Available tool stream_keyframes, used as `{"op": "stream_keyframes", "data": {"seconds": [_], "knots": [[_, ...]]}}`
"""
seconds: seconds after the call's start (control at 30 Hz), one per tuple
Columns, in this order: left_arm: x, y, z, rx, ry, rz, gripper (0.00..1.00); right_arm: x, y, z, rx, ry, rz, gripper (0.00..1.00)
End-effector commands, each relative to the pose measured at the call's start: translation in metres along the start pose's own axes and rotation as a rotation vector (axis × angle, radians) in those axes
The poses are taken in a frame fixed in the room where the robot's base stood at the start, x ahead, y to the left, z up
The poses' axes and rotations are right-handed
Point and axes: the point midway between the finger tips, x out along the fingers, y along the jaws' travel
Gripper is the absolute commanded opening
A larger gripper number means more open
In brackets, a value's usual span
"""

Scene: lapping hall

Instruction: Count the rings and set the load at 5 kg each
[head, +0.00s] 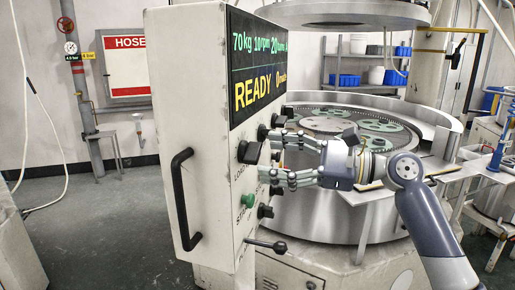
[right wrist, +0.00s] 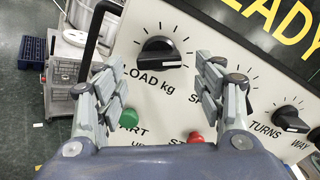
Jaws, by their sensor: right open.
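The control box (head: 190,130) has a display (head: 262,62) reading 70 kg, 10 rpm, 20 µm and READY. The black LOAD kg knob (right wrist: 160,55) has a white mark pointing to the right in the right wrist view; it also shows in the head view (head: 248,152). My right gripper (head: 273,156) is open at the panel, its fingers apart and empty. In the right wrist view the knob lies ahead, between and beyond the fingertips (right wrist: 160,72). On the round machine plate, several round green toothed pieces (head: 380,125) lie, partly hidden by the box and gripper. My left gripper is out of view.
A green START button (right wrist: 129,118), a red button (right wrist: 196,138) and the TURNS knob (right wrist: 290,118) sit below the LOAD knob. Another knob is partly behind the right finger. A black handle (head: 183,198) sticks out of the box. A raised upper plate (head: 345,14) hangs over the machine.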

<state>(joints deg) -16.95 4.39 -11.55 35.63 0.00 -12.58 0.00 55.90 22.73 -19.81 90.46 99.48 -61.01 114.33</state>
Motion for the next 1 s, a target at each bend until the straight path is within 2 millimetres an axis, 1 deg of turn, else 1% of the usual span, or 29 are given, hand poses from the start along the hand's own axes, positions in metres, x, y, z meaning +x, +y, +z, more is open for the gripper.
{"op": "stream_keyframes", "data": {"seconds": [0.03,0.1,0.2,0.3,0.63,0.67,0.7,0.77,0.8,0.83,1.0], "knots": [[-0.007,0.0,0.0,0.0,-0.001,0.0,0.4,0.01,-0.002,0.004,0.002,-0.002,0.0,0.63],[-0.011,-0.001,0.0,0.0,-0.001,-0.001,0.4,0.021,-0.001,0.003,0.002,-0.001,0.001,0.63],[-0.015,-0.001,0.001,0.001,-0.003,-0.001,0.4,0.032,-0.002,0.001,0.001,0.001,-0.002,0.63],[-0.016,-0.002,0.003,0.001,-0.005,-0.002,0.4,0.039,-0.001,0.001,0.0,0.001,-0.001,0.63],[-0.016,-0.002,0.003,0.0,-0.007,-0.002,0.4,0.042,-0.001,-0.001,-0.001,0.001,-0.003,0.63],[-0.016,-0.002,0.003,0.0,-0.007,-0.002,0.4,0.042,-0.001,-0.001,-0.001,0.001,-0.003,0.57],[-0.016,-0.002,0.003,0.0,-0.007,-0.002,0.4,0.042,-0.001,-0.001,-0.001,0.001,-0.003,0.47],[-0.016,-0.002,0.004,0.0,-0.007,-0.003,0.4,0.042,-0.001,-0.001,-0.001,0.001,-0.003,0.34],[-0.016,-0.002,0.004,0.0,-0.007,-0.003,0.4,0.042,-0.001,-0.001,-0.001,0.001,-0.003,0.25],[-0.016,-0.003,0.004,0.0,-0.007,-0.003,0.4,0.042,-0.001,-0.001,-0.001,0.001,-0.003,0.19],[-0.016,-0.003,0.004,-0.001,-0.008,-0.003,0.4,0.042,-0.001,-0.001,-0.001,0.002,-0.003,0.19]]}}
